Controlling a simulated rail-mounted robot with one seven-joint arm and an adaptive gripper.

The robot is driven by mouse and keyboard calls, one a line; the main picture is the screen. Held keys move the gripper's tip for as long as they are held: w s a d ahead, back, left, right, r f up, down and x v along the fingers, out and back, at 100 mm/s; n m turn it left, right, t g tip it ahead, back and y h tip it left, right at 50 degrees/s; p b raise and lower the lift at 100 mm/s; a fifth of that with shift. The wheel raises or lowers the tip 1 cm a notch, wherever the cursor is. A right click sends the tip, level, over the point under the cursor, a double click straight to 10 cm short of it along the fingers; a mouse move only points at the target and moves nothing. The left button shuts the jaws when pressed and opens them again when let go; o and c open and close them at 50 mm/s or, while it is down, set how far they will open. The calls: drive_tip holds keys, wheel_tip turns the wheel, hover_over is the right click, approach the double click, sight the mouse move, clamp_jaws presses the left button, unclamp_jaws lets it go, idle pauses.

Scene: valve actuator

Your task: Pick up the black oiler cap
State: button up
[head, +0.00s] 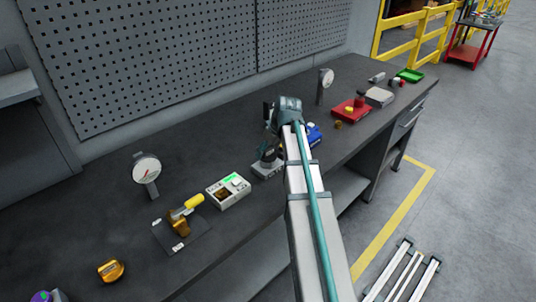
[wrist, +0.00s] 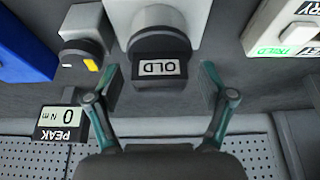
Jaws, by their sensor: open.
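In the wrist view, a black round cap (wrist: 160,42) sits on a light grey block (wrist: 185,12). I cannot tell the height gap between fingertips and cap. In the head view, my arm covers much of this spot. A grey base (head: 262,170) shows below my wrist there, and the cap is not clear.
A blue block (wrist: 22,45), a grey block with a dark knob (wrist: 82,50) and a torque display (wrist: 66,120) are at left in the wrist view. A white box (head: 228,190), a dial gauge (head: 147,168) and a yellow-handled valve (head: 180,222) stand along the bench (head: 95,215).

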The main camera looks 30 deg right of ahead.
drive_tip(key=c, duration=1.4)
drive_tip(key=shift+o, duration=0.2)
drive_tip(key=shift+r, duration=0.1)
